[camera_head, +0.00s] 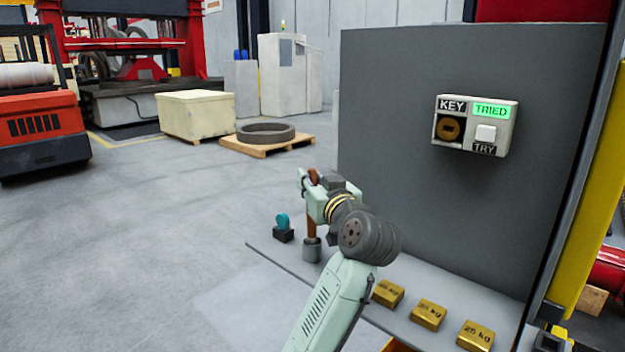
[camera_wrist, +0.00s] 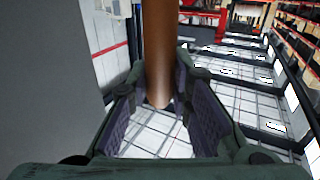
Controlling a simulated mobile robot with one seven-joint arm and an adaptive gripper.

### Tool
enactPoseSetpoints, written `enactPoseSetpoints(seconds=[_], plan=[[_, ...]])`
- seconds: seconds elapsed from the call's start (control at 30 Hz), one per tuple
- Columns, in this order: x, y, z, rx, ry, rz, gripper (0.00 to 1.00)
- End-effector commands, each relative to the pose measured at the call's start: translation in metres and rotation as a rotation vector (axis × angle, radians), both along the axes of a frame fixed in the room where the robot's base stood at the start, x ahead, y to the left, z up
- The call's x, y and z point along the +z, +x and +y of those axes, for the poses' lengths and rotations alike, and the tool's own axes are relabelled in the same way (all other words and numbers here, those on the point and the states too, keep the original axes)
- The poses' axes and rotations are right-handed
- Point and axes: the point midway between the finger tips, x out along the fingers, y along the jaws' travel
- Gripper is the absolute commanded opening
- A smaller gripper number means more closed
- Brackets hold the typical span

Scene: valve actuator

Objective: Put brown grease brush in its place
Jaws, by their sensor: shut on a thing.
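The brown grease brush (camera_head: 311,222) is upright in my gripper (camera_head: 315,190). Its brown top shows just above the fingers and its shaft runs down below them. In the wrist view the brown shaft (camera_wrist: 159,45) stands between the two finger pads of my gripper (camera_wrist: 161,88), which are shut on it. A grey cylindrical holder (camera_head: 311,251) stands on the shelf directly below the brush in the head view. The lower end of the brush meets the holder's top in the picture. I cannot tell how far it is inside, and the bristles are hidden.
A teal round item on a black block (camera_head: 283,228) stands left of the holder. Several brass weights (camera_head: 428,314) lie along the grey shelf (camera_head: 272,249). A grey panel (camera_head: 430,210) rises behind, carrying a key box (camera_head: 475,125) with a green "TRIED" light.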

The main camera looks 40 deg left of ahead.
Motion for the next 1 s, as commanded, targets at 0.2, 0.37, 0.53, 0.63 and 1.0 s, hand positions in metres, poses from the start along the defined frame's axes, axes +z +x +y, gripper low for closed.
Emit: enactPoseSetpoints(seconds=[0.2, 0.37, 0.53, 0.63, 1.0], plan=[[-0.0008, 0.0002, -0.0003, 0.000, 0.001, -0.001, 0.00], [-0.0031, 0.0002, -0.0002, 0.000, -0.001, -0.001, 0.21], [-0.0028, 0.0002, -0.0001, 0.000, 0.000, 0.000, 0.32], [-0.0027, 0.0002, -0.0001, 0.000, 0.000, 0.000, 0.39], [-0.0010, -0.0006, -0.0025, -0.001, 0.001, -0.001, 0.39]])
